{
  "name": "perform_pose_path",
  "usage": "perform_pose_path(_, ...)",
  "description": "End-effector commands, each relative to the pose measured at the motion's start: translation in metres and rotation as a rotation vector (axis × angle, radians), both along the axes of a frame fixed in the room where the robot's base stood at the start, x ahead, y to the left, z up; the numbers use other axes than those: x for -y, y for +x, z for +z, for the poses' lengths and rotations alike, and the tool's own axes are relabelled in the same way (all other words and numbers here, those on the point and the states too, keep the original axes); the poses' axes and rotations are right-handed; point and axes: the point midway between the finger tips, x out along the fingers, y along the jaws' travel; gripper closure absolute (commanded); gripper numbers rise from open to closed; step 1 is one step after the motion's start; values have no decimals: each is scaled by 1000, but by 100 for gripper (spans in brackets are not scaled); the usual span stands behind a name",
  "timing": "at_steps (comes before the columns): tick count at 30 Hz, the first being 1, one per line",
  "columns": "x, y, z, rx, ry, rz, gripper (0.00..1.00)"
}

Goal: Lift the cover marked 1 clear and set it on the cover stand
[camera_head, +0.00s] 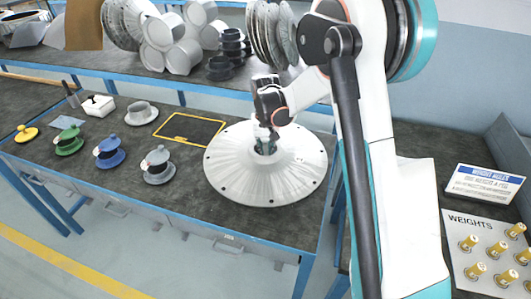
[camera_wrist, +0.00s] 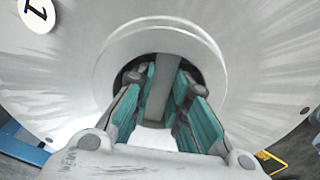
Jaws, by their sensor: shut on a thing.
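The cover marked 1 (camera_head: 228,170) is a wide, pale, shallow cone with bolt holes round its rim, at the right end of the blue-framed bench. Its round "1" label (camera_wrist: 37,13) shows at the upper left of the wrist view. My gripper (camera_head: 265,146) points down into the raised hub at the cover's centre. In the wrist view, its teal-padded fingers (camera_wrist: 163,92) reach into the hub opening and close on a grey bar across it. The fingertips are partly hidden. I cannot tell whether the cover touches the bench, or which thing is the cover stand.
A yellow-outlined dark rectangle (camera_head: 190,130) lies left of the cover. A grey flanged part (camera_head: 158,166), blue (camera_head: 110,152) and green (camera_head: 69,141) ones stand farther left. A rear bench holds discs (camera_head: 268,34) and pale cylinders (camera_head: 165,44). Brass weights (camera_head: 498,249) stand at right.

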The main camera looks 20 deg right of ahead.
Motion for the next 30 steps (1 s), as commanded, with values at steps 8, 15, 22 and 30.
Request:
perform_pose_path(8,0,0,0,0,0,0,100)
perform_pose_path(15,0,0,-2,0,0,0,100)
perform_pose_path(22,0,0,-5,0,0,0,100)
perform_pose_path(30,0,0,-5,0,0,0,62)
